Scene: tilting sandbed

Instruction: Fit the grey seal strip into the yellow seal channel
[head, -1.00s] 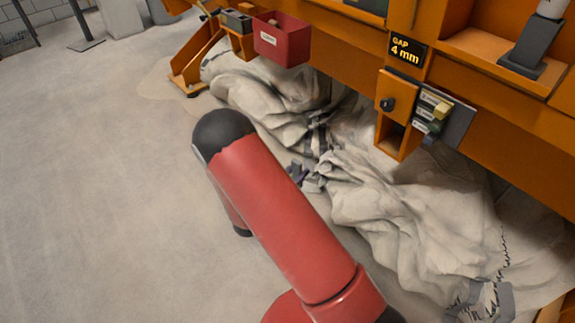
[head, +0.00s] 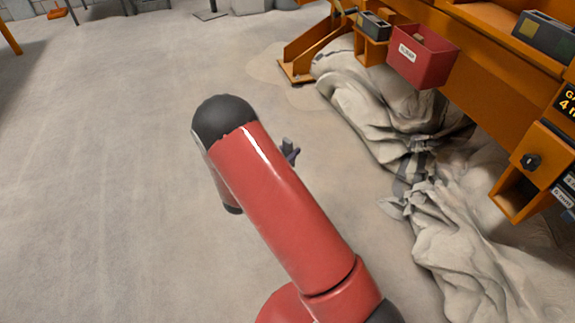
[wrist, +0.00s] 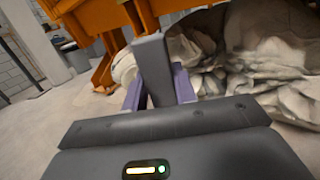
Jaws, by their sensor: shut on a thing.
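A grey, bar-shaped piece, which I take to be the grey seal strip (wrist: 153,62), stands upright between the two purple fingers of my gripper (wrist: 158,88) in the wrist view. My gripper is shut on it. In the head view only a small grey-purple part of my gripper (head: 290,151) shows beside my red arm, above the bare floor and left of the crumpled cloth. My arm hides the rest. I cannot make out the yellow seal channel in either view now.
The orange bench (head: 470,62) runs along the right, with a red bin (head: 422,62), a small grey box (head: 374,25) and an orange knobbed housing (head: 530,170) on its front. Crumpled pale cloth (head: 365,95) lies below.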

